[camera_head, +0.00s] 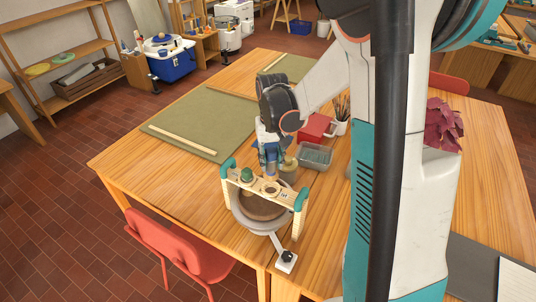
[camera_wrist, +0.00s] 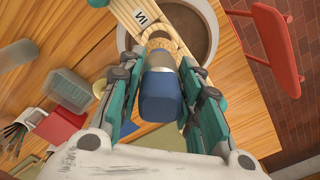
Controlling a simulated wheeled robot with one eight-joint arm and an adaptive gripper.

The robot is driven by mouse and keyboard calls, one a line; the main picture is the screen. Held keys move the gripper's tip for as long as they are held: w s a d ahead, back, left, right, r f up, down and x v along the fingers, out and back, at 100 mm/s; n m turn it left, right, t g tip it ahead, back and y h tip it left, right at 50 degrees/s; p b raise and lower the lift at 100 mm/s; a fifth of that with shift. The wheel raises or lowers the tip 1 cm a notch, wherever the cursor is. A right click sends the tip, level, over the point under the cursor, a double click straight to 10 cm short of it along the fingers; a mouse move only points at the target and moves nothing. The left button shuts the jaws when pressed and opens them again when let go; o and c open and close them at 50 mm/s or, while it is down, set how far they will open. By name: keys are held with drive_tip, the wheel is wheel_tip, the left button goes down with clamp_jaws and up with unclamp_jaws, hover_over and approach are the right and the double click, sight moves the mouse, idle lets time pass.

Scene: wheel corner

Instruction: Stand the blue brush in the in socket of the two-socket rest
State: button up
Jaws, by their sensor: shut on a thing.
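My gripper (camera_head: 268,150) is shut on the blue brush (camera_head: 269,166), which hangs roughly upright above the two-socket rest. In the wrist view the brush (camera_wrist: 161,92) shows its blue end between the teal fingers of my gripper (camera_wrist: 160,75), with a grey part beyond it. The rest (camera_head: 284,196) is a pale wooden bar with teal ends across a round basin. A green-topped thing (camera_head: 247,174) occupies its left socket. In the wrist view an "IN" label (camera_wrist: 143,17) lies beside a ring-shaped socket (camera_wrist: 168,42), behind the brush's far end. I cannot tell whether the brush tip is inside.
The round basin (camera_head: 253,219) holds brown clay at the table's front. A clear box (camera_head: 315,156), a red box (camera_head: 317,128) and a cup of brushes (camera_head: 341,117) stand behind to the right. A green mat (camera_head: 205,119) lies left. A red chair (camera_head: 178,250) stands in front.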

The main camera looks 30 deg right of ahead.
sight(271, 176)
idle(0.3)
drive_tip(key=shift+f+b, duration=3.05)
drive_tip(key=shift+f, duration=0.45)
drive_tip(key=shift+f+b, duration=0.3)
drive_tip(key=shift+f, duration=0.05)
drive_tip(key=shift+f, duration=0.3)
drive_tip(key=shift+f+b, duration=1.45)
drive_tip(key=shift+f, duration=0.05)
drive_tip(key=o, duration=1.1)
drive_tip(key=shift+o, duration=0.2)
drive_tip(key=o, duration=0.5)
